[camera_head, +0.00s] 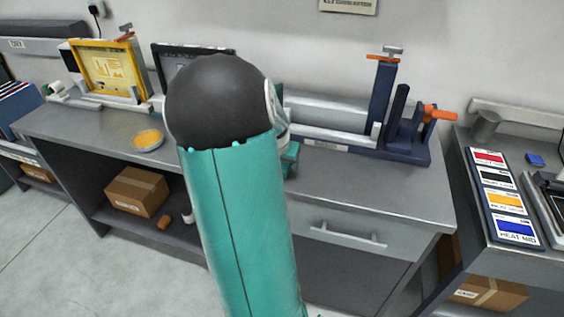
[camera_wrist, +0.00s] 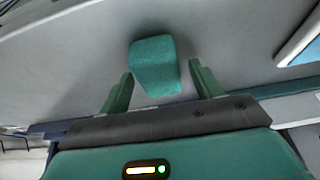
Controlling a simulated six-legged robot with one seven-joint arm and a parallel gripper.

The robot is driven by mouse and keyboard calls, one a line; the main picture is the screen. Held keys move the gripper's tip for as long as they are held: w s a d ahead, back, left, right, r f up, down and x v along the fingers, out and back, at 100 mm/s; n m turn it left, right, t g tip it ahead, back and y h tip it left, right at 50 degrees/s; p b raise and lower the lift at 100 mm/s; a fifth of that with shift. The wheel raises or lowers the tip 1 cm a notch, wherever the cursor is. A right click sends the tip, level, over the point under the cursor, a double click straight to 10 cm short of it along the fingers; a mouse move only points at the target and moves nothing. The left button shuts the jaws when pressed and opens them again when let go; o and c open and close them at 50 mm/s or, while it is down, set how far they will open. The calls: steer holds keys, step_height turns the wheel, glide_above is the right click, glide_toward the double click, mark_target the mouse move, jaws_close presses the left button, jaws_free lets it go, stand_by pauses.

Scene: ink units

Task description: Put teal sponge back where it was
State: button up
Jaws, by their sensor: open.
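The teal sponge (camera_wrist: 155,66) shows in the wrist view as a small block on a grey surface. It lies ahead of and between the two teal fingers of my gripper (camera_wrist: 160,82). The fingers are spread apart, with a gap visible on each side of the sponge. I cannot tell how far the fingertips are from it in depth. In the head view my teal arm with its black joint covers the middle of the bench and hides the sponge. Only a little of my gripper shows there, right of the black joint.
The grey workbench (camera_head: 400,190) carries a yellow-framed screen (camera_head: 108,68), a dish of yellow ink (camera_head: 147,139) and a dark blue clamp stand (camera_head: 382,95). Ink cards (camera_head: 500,195) lie on the right bench. A cardboard box (camera_head: 137,191) sits on the shelf below.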

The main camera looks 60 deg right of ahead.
steer(key=shift+r, duration=0.15)
steer(key=v, duration=1.1)
steer(key=shift+a+r, duration=0.15)
steer(key=shift+r, duration=0.2)
steer(key=w+a+r+n+t+y, duration=0.1)
steer(key=w+a+r+n+t, duration=0.3)
steer(key=a, duration=0.6)
steer(key=w+a+n+g+y, duration=0.1)
steer(key=w+a+n, duration=0.1)
steer(key=w+a, duration=0.5)
steer(key=s+a+n+y, duration=0.1)
steer(key=s+a+n, duration=0.1)
steer(key=a, duration=0.7)
steer(key=s+a+r+n+t, duration=0.1)
steer(key=a+n, duration=0.3)
steer(key=a, duration=0.5)
steer(key=s+a+n+y, duration=0.1)
steer(key=s+a+n, duration=0.2)
steer(key=a, duration=0.6)
steer(key=shift+s+r+n+t+y, duration=0.3)
steer(key=shift+r+n+t, duration=0.1)
steer(key=shift+n, duration=0.2)
steer(key=shift+a, duration=0.1)
